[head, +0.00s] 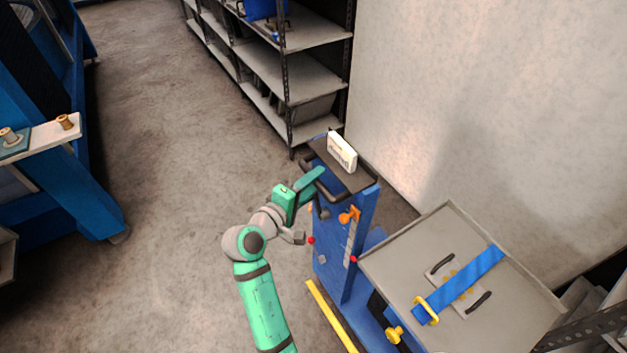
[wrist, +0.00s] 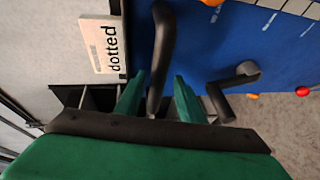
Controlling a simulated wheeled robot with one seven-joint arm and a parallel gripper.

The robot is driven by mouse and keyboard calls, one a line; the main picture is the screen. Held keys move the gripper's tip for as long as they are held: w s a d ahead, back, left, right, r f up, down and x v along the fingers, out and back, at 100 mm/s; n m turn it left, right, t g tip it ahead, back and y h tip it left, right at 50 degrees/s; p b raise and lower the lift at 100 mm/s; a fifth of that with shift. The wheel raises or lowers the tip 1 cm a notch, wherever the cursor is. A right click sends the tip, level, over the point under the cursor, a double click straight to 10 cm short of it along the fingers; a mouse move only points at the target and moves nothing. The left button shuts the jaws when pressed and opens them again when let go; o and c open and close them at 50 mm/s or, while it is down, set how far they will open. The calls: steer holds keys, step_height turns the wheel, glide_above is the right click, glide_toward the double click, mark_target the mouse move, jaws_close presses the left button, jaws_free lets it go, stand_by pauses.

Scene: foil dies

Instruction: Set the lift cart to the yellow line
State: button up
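The lift cart has a blue upright column (head: 335,250) and a grey platform (head: 400,260) on its right. A black push handle (head: 357,193) loops around the column's top. My gripper (head: 313,180) is at the handle's left side. In the wrist view, the green fingers of my gripper (wrist: 158,88) stand apart on either side of a black handle bar (wrist: 162,50), with small gaps visible. A yellow line (head: 330,315) runs on the floor beside the cart's base. The cart's base is partly hidden under the platform.
A white sign reading "dotted" (wrist: 103,45) stands on the column top. An orange knob (head: 349,215) sits by a scale on the column. A blue strap (head: 465,282) lies across the platform. Shelving (head: 300,80) and a wall stand behind.

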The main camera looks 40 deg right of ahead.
steer(key=shift+r, duration=0.1)
steer(key=v, duration=1)
steer(key=shift+s+a, duration=0.15)
steer(key=shift+a, duration=0.25)
